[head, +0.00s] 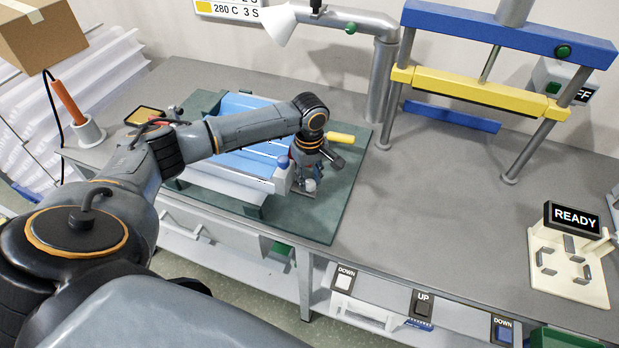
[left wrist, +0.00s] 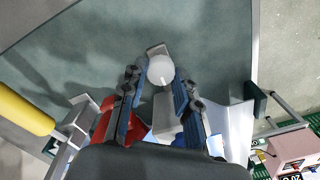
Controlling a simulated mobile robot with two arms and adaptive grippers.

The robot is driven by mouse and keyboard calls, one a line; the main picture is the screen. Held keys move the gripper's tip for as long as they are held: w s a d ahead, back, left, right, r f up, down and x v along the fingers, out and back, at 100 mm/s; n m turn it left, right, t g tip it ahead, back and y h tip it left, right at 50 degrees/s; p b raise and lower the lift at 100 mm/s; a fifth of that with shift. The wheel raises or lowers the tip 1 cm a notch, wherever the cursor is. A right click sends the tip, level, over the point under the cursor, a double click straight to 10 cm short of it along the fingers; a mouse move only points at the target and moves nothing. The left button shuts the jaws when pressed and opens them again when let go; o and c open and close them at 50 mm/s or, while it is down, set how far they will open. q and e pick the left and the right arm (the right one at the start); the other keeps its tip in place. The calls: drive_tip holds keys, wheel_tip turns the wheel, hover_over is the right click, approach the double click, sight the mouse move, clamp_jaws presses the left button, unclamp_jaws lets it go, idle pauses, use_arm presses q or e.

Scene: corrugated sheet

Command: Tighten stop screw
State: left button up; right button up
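A round white knob (left wrist: 160,69), which looks like the stop screw's head, sits on a grey metal bracket (left wrist: 166,110). In the head view the knob (head: 310,185) shows low beside the end of the blue-topped fixture. My left gripper (head: 306,176) points down over it. In the left wrist view the fingers of my left gripper (left wrist: 160,76) lie on either side of the knob, very close to it. I cannot tell whether they touch or grip it. The screw's shaft is hidden. My right gripper is not in view.
The fixture (head: 238,104) stands on a green mat (head: 320,222), with a yellow handle (head: 341,138) close to my gripper. A blue and yellow press frame (head: 470,87) stands at the back right. A READY sign (head: 573,218) is at the far right. The grey bench (head: 440,215) between is clear.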

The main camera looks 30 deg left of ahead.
use_arm(q)
clamp_jaws()
